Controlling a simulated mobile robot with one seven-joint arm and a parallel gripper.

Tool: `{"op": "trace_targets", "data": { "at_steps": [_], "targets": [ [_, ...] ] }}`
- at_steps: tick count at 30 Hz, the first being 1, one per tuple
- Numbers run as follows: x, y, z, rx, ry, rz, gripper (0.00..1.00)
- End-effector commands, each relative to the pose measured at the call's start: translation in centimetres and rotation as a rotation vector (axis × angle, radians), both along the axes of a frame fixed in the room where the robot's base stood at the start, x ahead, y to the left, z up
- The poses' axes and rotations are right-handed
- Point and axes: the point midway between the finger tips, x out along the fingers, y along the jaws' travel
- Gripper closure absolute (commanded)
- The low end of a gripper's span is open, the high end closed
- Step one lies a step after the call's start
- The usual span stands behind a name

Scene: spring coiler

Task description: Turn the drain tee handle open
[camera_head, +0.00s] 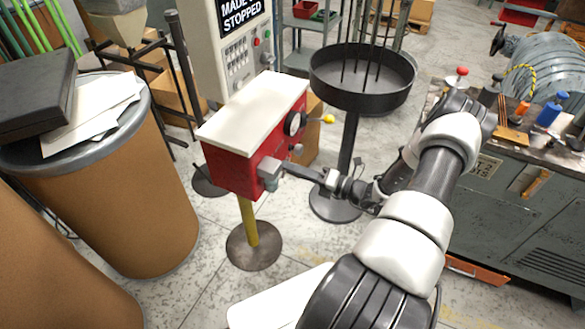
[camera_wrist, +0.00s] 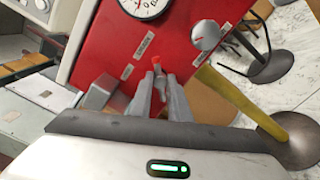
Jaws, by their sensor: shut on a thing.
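A red box (camera_head: 232,165) with a white lid stands on a yellow post in the head view. Its red panel (camera_wrist: 180,35) fills the upper wrist view. My gripper (camera_wrist: 160,85) reaches the lower part of this panel, its two grey fingers close together. In the head view my gripper (camera_head: 284,170) is beside a grey block (camera_head: 269,170) at the box's lower front.
A gauge (camera_wrist: 144,4) and a silver knob (camera_wrist: 206,35) sit on the panel. A round black tray on a stand (camera_head: 362,85) is behind my arm. A brown drum (camera_head: 125,190) stands left, a cluttered grey bench (camera_head: 520,190) right. Open floor lies around the post.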

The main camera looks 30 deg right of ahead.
Motion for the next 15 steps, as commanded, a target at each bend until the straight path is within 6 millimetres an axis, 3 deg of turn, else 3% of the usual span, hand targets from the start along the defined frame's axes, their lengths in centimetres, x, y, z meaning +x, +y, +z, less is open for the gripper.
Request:
{"op": "trace_targets", "data": {
  "at_steps": [14, 15],
  "targets": [
    [-0.1, -0.04, -0.09, 0.01, 0.01, 0.0, 1.0],
    [-0.09, -0.04, -0.09, 0.01, 0.01, 0.0, 0.77]
  ]
}}
